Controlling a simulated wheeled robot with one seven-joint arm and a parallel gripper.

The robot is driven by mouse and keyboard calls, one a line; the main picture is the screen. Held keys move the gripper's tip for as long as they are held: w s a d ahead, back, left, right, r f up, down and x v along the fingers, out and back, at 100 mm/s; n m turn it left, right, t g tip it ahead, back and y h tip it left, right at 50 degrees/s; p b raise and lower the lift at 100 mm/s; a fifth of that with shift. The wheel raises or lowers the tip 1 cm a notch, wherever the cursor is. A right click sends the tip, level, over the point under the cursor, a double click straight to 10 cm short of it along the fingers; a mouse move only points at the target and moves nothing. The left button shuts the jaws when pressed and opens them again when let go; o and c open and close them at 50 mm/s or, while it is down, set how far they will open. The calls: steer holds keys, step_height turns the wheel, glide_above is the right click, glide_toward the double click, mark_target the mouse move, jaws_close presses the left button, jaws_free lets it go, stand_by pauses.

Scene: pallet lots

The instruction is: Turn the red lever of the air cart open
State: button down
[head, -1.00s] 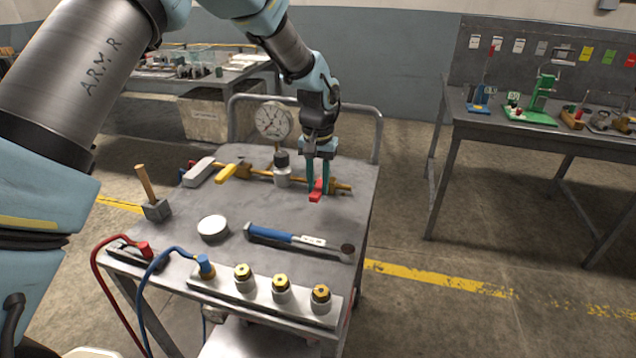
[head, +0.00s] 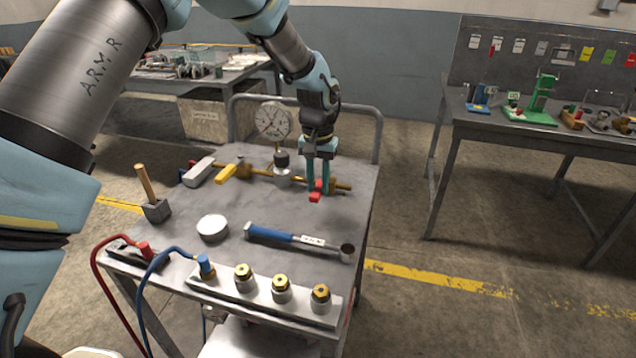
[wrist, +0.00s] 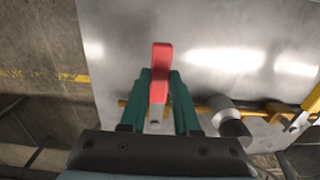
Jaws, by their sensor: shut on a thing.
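The red lever (head: 315,194) sits on the brass pipe (head: 342,186) near the right end of the air cart (head: 185,230). My gripper (head: 318,187) points down from above, its green fingers either side of the lever. In the wrist view the red lever (wrist: 160,70) stands between the two green fingertips of my gripper (wrist: 158,82), which are shut on it. Its free end sticks out past the fingers, toward the front of the cart. The valve body under the lever is mostly hidden by the fingers.
A pressure gauge (head: 273,121) rises from the pipe left of my gripper. A yellow lever (head: 226,173) and a grey handle (head: 198,172) are farther left. A rail (head: 378,130) runs behind.

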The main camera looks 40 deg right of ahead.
stand_by(0.3)
steer(key=s+d+n, duration=0.1)
steer(key=n, duration=0.1)
steer(key=s+d+n+b, duration=0.1)
steer(key=shift+s+n+b, duration=0.15)
steer(key=shift+n+b, duration=0.15)
steer(key=shift+n, duration=0.1)
steer(key=d+n, duration=0.1)
steer(key=n, duration=0.1)
steer(key=s+d+n, duration=0.1)
steer(key=d+n, duration=0.1)
steer(key=shift+s+d+n, duration=0.1)
steer(key=shift+s+n, duration=0.1)
steer(key=shift+n, duration=0.1)
steer(key=d+n, duration=0.2)
steer(key=shift+s+n, duration=0.1)
steer(key=shift+n, duration=0.3)
steer(key=d+n, duration=0.2)
steer(key=shift+n, duration=0.3)
steer(key=shift+w+d+n+p, duration=0.3)
steer(key=shift+d+n, duration=0.4)
steer(key=shift+n, duration=0.35)
steer(key=shift+w+d+n+p, duration=0.2)
steer(key=shift+w+d+n, duration=0.2)
steer(key=shift+d+n, duration=0.45)
steer(key=shift+a+r+n, duration=0.1)
steer(key=shift+a+n, duration=0.1)
steer(key=shift+n, duration=0.1)
